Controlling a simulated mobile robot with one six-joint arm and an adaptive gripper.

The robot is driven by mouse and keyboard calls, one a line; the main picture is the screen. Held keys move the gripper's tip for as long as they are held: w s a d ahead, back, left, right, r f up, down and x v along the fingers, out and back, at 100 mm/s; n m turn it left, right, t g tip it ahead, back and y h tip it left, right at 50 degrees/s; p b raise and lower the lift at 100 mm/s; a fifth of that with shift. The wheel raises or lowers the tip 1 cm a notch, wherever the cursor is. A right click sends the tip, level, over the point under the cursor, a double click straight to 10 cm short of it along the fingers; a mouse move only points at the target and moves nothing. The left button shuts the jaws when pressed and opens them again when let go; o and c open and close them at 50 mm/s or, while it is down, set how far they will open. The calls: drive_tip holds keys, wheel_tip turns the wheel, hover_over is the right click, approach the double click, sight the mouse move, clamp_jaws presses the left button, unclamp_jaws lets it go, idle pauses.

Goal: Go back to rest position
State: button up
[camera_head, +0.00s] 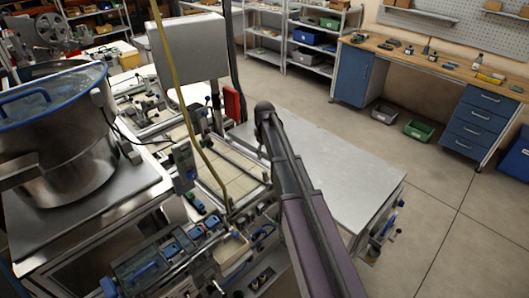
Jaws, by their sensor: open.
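My arm reaches from the bottom edge up to a dark rounded joint near the middle of the view. It passes in front of a flat grey metal tabletop (340,180). My gripper cannot be made out; no fingers show past the joint. No tape reel can be clearly picked out on the tabletop, which looks bare where it shows. The part behind my arm is hidden.
A machine with a large steel bowl (75,165) and a grey box-shaped screen (188,47) stands left, close to my arm. A yellow hose (181,95) hangs there. A wooden workbench (430,66) stands back right. The floor (450,215) at right is clear.

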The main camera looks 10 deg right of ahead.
idle(0.6)
drive_tip(key=s+a+f+m+b, duration=0.1)
drive_tip(key=s+f+m+b, duration=0.2)
drive_tip(key=s, duration=1)
drive_tip(key=s+f+m+b, duration=0.3)
drive_tip(key=s+f+b, duration=0.6)
drive_tip(key=s, duration=0.4)
drive_tip(key=shift+s+a+f, duration=0.15)
drive_tip(key=shift+s+a, duration=0.15)
drive_tip(key=shift+a, duration=0.1)
drive_tip(key=shift+d, duration=0.1)
